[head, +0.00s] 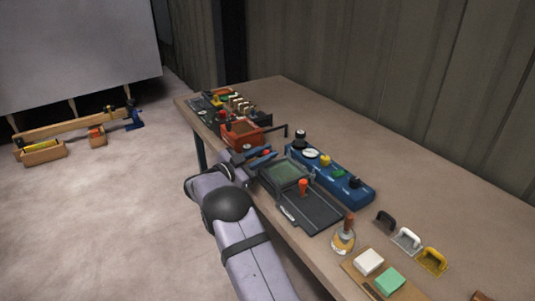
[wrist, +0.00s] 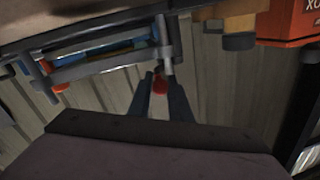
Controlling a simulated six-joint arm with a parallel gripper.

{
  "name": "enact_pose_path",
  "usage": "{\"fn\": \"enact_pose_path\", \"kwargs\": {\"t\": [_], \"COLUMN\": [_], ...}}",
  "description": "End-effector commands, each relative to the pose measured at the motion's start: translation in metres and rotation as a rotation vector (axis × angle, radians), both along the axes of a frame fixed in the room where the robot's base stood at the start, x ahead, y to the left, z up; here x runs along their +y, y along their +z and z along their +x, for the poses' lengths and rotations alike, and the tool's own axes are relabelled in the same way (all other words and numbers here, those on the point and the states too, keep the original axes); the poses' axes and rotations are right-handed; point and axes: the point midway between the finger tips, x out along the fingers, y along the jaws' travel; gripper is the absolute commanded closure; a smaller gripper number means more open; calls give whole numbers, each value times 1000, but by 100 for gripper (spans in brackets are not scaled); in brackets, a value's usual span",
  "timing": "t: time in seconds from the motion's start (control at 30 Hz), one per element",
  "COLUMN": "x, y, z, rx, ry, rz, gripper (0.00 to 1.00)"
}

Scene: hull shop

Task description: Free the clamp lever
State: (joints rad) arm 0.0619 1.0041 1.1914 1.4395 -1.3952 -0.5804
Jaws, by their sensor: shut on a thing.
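The clamp lever, a red-tipped grey piece (wrist: 160,86), shows between my gripper's two dark fingers in the wrist view. My gripper (wrist: 163,78) is shut on it. Grey clamp bars (wrist: 105,67) run to the left from there, with another red end at their far left and blue parts behind them. In the head view my gripper (head: 258,158) is at the table's left edge, close to small red and blue parts. My arm and the gripper hide most of the clamp there, and I cannot tell how far the lever is turned.
A red bin (head: 240,133) stands just behind my gripper. A stamp-like tool (head: 343,236) and several handles are nearer. The table's right side (head: 400,165) is clear.

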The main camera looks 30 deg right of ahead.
Motion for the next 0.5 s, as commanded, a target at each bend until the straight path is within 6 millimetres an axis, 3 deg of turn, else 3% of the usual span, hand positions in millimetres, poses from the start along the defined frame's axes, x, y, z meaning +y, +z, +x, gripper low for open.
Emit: {"fn": "enact_pose_path", "kwargs": {"t": [0.5], "x": [5], "y": [3], "z": [5], "rx": [-5], "ry": [-127], "rz": [0], "gripper": [100]}}
